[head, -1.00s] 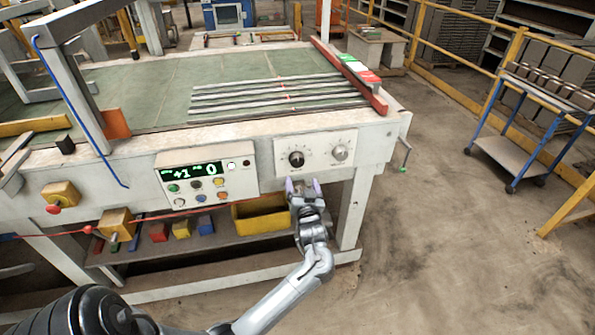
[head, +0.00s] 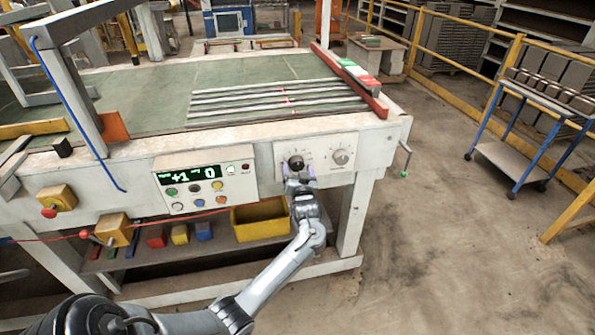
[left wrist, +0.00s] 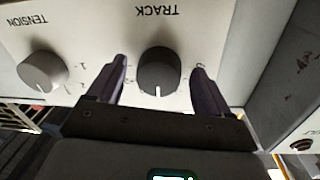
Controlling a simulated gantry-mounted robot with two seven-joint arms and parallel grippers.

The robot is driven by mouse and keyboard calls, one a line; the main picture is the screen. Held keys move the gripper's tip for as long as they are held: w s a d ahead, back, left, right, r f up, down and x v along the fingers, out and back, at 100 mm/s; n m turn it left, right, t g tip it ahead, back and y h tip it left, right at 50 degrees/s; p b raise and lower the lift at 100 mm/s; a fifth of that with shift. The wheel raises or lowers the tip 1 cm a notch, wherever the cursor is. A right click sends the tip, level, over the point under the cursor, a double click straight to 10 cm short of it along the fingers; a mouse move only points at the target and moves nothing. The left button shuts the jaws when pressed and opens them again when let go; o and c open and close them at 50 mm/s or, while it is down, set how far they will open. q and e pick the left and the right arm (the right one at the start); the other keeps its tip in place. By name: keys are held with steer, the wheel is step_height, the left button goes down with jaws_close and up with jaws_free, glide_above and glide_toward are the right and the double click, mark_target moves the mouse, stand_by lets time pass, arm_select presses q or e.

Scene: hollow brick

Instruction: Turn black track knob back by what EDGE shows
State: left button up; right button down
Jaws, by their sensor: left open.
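The black TRACK knob (head: 296,162) is on the white panel at the front of the machine. In the left wrist view the knob (left wrist: 158,70) sits between the fingers, its white pointer line toward the bottom of the picture. My left gripper (head: 299,172) is open around the knob, with a gap on each side. Its purple-grey fingers (left wrist: 158,90) show in the left wrist view. The display (head: 193,175) on the control box shows +1 and 0 in green; its small labels are too small to read surely. My right gripper is not in view.
The grey TENSION knob (head: 341,157) is just right of the black one. Push buttons (head: 195,188) sit under the display. A yellow bin (head: 261,219) stands on the shelf below. A crank handle (head: 405,158) sticks out at the machine's right end.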

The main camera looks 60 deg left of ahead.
arm_select(q)
steer(key=c, duration=1)
steer(key=shift+c, duration=0.2)
steer(key=shift+n, duration=0.4)
steer(key=shift+f+n+b, duration=0.15)
steer(key=shift+n+b, duration=0.3)
steer(key=shift+n, duration=0.75)
steer(key=shift+w+n+y+b, duration=0.1)
steer(key=shift+n+y+b, duration=0.25)
steer(key=shift+n, duration=1.05)
steer(key=o, duration=1)
steer(key=shift+o, duration=0.2)
steer(key=shift+d, duration=0.15)
